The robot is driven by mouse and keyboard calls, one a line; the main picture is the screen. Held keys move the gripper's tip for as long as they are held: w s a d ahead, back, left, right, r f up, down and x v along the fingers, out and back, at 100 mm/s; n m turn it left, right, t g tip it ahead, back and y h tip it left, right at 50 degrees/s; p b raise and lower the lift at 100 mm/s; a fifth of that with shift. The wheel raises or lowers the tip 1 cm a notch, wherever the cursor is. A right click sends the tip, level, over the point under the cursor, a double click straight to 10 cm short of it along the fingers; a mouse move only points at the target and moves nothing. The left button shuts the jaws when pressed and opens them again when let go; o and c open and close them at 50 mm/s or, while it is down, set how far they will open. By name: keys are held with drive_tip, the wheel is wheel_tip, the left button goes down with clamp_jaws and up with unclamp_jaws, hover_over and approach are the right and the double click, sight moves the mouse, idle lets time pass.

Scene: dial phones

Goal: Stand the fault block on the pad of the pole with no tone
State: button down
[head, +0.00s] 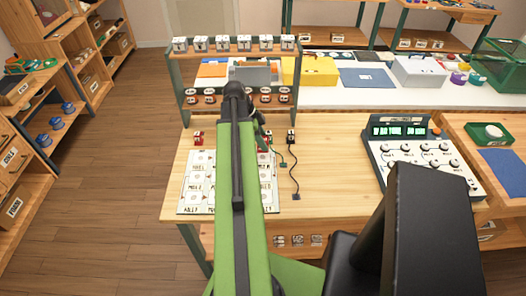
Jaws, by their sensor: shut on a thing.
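A board of white cards (197,183) lies on the wooden bench (335,180), with labels that look like pole names. My green arm covers its middle. My gripper (261,134) is small and partly hidden beyond the arm, at the board's far right corner. Another red block (198,137) stands behind the board's far left corner. A black piece (291,137) stands to the right, with dark cords and plugs (296,197) on the bench. Which pole has no tone cannot be told.
A console (420,155) with green displays and several round knobs stands at the right. A rack (238,45) with several small units stands behind the board. Toolboxes (310,72) sit on the white bench behind. Bare bench lies between cords and console.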

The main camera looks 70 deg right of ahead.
wheel_tip(320, 180, down, 4)
drive_tip(key=b, duration=0.4)
drive_tip(key=shift+w+f, duration=0.1)
drive_tip(key=shift+f, duration=0.1)
drive_tip(key=shift+r, duration=0.2)
drive_tip(key=shift+f, duration=0.15)
drive_tip(key=c, duration=0.9)
unclamp_jaws()
drive_tip(key=shift+o, duration=0.2)
drive_tip(key=shift+r+p, duration=0.4)
drive_tip(key=shift+r, duration=0.1)
drive_tip(key=p+v, duration=1)
drive_tip(key=v, duration=0.1)
drive_tip(key=shift+w+r, duration=0.15)
drive_tip(key=shift+w, duration=0.05)
